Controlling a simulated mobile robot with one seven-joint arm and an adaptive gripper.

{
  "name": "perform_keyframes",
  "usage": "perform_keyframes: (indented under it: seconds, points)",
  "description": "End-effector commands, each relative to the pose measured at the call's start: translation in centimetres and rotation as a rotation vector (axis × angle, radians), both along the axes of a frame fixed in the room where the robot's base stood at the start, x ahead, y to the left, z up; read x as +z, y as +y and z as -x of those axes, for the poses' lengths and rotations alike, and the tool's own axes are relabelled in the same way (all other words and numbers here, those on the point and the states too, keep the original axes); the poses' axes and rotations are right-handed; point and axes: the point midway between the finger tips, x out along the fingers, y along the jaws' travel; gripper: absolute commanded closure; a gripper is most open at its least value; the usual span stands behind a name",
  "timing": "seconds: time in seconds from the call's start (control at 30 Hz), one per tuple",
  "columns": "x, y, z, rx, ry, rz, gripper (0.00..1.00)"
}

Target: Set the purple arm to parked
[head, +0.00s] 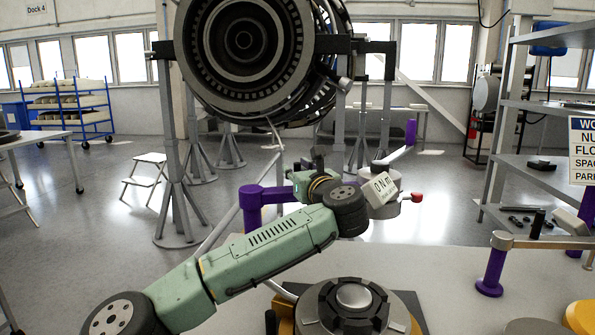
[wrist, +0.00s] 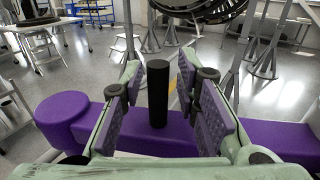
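The purple arm (wrist: 265,142) is a bar with a round hub at its left end in the wrist view. In the head view its hub (head: 252,203) stands left of my wrist, and part of the bar is hidden behind my arm. A black upright cylindrical handle (wrist: 158,95) rises from the bar. My gripper (wrist: 160,90) is open, with its purple-padded fingers on either side of the handle and visible gaps between. In the head view my gripper (head: 312,183) is partly hidden by my wrist. No marking for the parked position is readable.
A turbofan (head: 245,45) hangs on stands behind. A "0 N m" display (head: 382,187), a red knob (head: 416,197) and a purple-ended crank (head: 410,132) are just right of my wrist. A tan lever on a purple post (head: 490,272) and shelving (head: 545,175) stand further right.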

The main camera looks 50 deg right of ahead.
Motion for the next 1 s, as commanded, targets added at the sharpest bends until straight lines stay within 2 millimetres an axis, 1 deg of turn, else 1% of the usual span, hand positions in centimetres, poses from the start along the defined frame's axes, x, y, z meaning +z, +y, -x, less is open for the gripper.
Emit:
perform_keyframes:
  seconds: [0.33, 0.47, 0.57, 0.8, 0.9, 1.0]
  points:
    - [0.0, 0.1, 0.0, 0.001, -0.001, 0.000, 0.65]
    - [0.1, 0.4, 0.9, -0.001, -0.001, 0.000, 0.65]
    - [0.0, 1.1, 2.4, -0.002, -0.002, 0.001, 0.65]
    - [0.1, 3.3, 7.2, -0.003, -0.002, 0.001, 0.65]
    - [0.1, 4.1, 8.8, -0.002, -0.002, 0.001, 0.65]
    - [0.1, 4.7, 9.9, -0.001, -0.002, 0.001, 0.65]
